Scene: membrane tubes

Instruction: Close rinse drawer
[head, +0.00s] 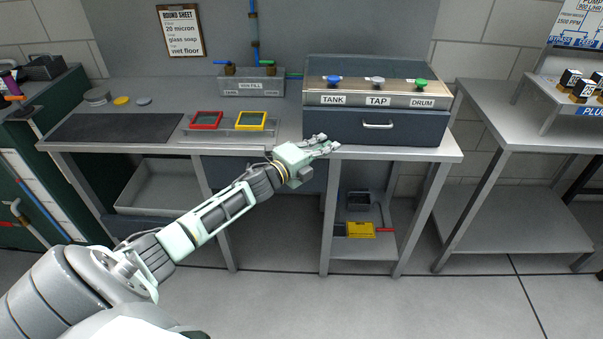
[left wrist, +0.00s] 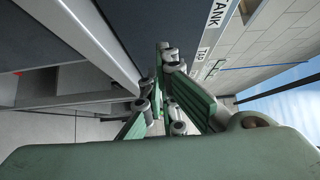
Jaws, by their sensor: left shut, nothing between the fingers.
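The likely rinse drawer is the dark blue-grey drawer front (head: 340,125) with a pale bar handle (head: 378,125), below the TANK, TAP and DRUM panel (head: 355,99). It looks about in line with its housing; I cannot tell whether it is fully in. My left gripper (head: 328,145) is shut and empty at the drawer's lower left corner, by the bench front edge. Contact cannot be told. In the left wrist view the shut fingers (left wrist: 168,95) are beside a dark surface (left wrist: 105,25), with the TANK label (left wrist: 214,14) beyond. My right gripper is not in view.
A blue-grey panel (head: 312,176) lies under the bench top, behind my left forearm. Red (head: 205,120) and yellow (head: 251,121) frames sit on a tray left of the gripper. Blue, grey and green valve knobs (head: 377,82) top the housing. The floor in front is clear.

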